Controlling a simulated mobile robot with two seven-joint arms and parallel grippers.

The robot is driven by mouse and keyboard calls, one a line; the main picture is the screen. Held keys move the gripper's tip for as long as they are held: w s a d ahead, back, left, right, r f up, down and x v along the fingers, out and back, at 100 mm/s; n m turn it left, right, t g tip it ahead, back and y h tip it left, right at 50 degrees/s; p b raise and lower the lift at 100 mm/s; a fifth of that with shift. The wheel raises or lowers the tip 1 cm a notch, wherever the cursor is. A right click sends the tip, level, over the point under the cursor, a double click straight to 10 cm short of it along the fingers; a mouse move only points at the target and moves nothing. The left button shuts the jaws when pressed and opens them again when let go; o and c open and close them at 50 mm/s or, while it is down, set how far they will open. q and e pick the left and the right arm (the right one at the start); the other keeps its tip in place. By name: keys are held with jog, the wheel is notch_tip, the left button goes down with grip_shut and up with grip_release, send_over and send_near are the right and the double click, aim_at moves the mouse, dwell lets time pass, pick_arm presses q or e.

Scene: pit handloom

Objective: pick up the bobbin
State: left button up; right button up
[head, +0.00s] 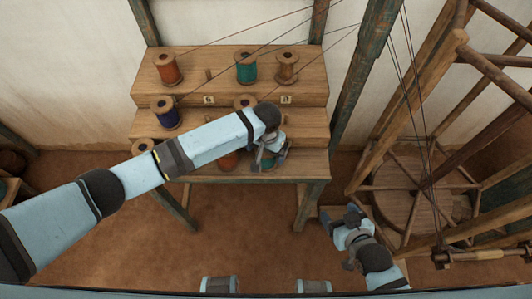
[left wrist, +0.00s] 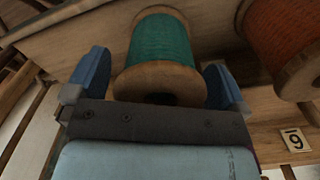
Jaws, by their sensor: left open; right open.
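A green bobbin with wooden end flanges (left wrist: 159,60) lies between the two blue fingers of my left gripper (left wrist: 157,84) in the left wrist view. The fingers are open, one on each side of it; whether they touch it I cannot tell. In the head view my left gripper (head: 270,157) is over the lowest step of the wooden rack and hides most of this bobbin (head: 262,164). My right gripper (head: 346,218) is low at the right, away from the rack; its fingers are small and unclear.
An orange bobbin (left wrist: 288,45) stands close beside the green one. The rack (head: 220,91) also holds a red bobbin (head: 168,69), another green one (head: 246,68), a bare wooden one (head: 288,67) and a blue one (head: 165,112). A wooden wheel frame (head: 410,190) stands at the right.

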pick_arm(q)
jog(key=c, duration=1)
jog(key=shift+o, duration=0.2)
